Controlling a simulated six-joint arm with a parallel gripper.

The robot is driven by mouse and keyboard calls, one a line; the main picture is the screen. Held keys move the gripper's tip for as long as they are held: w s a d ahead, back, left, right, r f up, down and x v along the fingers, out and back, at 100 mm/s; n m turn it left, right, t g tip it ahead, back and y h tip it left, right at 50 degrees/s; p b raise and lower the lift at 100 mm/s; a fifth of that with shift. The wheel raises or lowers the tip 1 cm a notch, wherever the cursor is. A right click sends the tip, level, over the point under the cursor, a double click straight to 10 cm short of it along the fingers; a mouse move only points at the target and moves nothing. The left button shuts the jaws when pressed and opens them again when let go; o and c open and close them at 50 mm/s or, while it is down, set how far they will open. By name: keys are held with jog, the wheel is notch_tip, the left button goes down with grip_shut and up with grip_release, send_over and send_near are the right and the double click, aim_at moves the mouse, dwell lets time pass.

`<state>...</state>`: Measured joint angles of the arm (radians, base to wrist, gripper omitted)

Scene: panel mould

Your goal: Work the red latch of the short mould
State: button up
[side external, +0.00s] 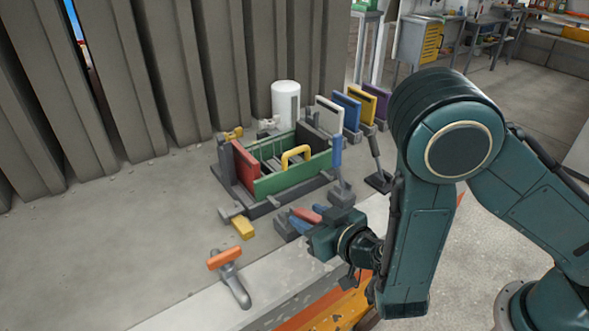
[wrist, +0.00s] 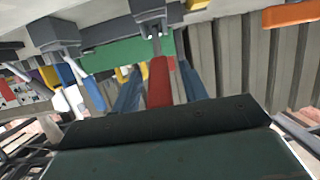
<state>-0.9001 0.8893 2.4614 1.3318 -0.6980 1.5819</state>
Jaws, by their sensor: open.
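The mould (side external: 300,178) is a box with a long green side panel, a red end panel (side external: 245,167) and a yellow handle inside. The red latch handle (side external: 307,214) lies low in front of its near side. In the wrist view the red latch (wrist: 160,82) runs up the middle, with a grey clamp body beyond it. My gripper (side external: 303,221) is open. Its two blue fingers stand on either side of the red handle in the wrist view (wrist: 160,92). Whether they touch it, I cannot tell.
A yellow-handled latch (side external: 243,228) and an orange-handled one (side external: 225,258) lie to the left. A blue-handled latch (side external: 336,153) stands upright at the right. White, blue, yellow and purple panels (side external: 354,105) and a white cylinder (side external: 286,101) stand behind. Bare concrete lies left.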

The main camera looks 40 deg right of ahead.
jog(key=shift+v, duration=1.2)
jog(key=shift+s+r, duration=0.25)
jog(key=shift+r, duration=3.4)
jog(key=shift+r, duration=0.1)
